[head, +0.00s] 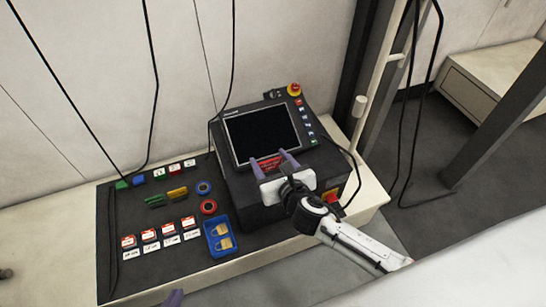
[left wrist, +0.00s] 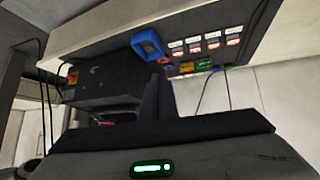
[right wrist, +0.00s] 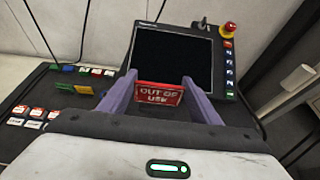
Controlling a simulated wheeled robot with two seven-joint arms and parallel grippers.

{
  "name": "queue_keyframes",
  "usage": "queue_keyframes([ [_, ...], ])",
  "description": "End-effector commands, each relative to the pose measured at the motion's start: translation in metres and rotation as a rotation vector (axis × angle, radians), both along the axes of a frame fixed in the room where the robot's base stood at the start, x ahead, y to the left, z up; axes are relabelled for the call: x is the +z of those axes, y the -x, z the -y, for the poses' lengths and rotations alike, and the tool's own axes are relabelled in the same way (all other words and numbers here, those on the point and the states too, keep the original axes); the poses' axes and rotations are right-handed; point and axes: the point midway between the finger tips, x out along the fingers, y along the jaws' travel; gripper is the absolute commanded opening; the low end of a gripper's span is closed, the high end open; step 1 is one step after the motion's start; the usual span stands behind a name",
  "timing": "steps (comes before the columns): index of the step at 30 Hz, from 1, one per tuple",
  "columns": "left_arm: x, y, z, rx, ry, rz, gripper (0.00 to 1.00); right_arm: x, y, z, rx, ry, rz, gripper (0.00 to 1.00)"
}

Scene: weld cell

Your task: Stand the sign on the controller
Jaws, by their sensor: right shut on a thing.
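The red sign (right wrist: 160,94) reads "OUT OF USE" in the right wrist view and is upright between the purple fingers of my right gripper (head: 270,160). That gripper is shut on the sign's sides. In the head view the sign (head: 268,165) is at the lower edge of the controller's screen. The controller (head: 242,192) is a dark box with a tilted black screen (right wrist: 172,55). Whether the sign touches it is unclear. My left gripper (left wrist: 160,97) has its fingers together, empty, below the bench's front; one fingertip shows at the head view's bottom edge.
A red-topped emergency button (head: 294,89) is at the controller's top right. On the dark mat (head: 120,218) left of it are a blue tray (head: 222,252) with padlocks, tape rolls, and several tags. Cables hang near the wall; a grey post (head: 500,120) stands at right.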

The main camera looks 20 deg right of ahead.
Motion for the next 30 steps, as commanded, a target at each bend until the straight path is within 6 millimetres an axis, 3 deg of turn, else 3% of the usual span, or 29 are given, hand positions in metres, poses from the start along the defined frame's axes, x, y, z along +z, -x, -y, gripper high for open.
queue_keyframes([
  [1, -0.011, 0.000, 0.000, -0.001, 0.001, 0.002, 0.00, -0.018, 0.001, -0.001, -0.001, -0.003, -0.003, 0.35],
  [3, -0.015, 0.000, 0.000, -0.001, 0.002, 0.002, 0.00, -0.030, 0.001, -0.001, -0.002, -0.004, -0.002, 0.35],
  [11, -0.022, 0.000, 0.000, -0.001, 0.006, 0.003, 0.00, -0.050, 0.000, -0.001, 0.000, -0.001, -0.001, 0.35],
  [16, -0.035, 0.000, 0.000, -0.002, 0.011, 0.005, 0.00, -0.076, 0.000, -0.001, -0.001, -0.002, -0.002, 0.35],
  [29, -0.036, 0.000, 0.000, -0.002, 0.012, 0.006, 0.00, -0.082, 0.000, -0.001, 0.001, -0.001, 0.000, 0.35],
  [30, -0.035, 0.000, 0.000, -0.002, 0.012, 0.006, 0.00, -0.081, 0.000, -0.001, 0.000, -0.001, 0.000, 0.62],
])
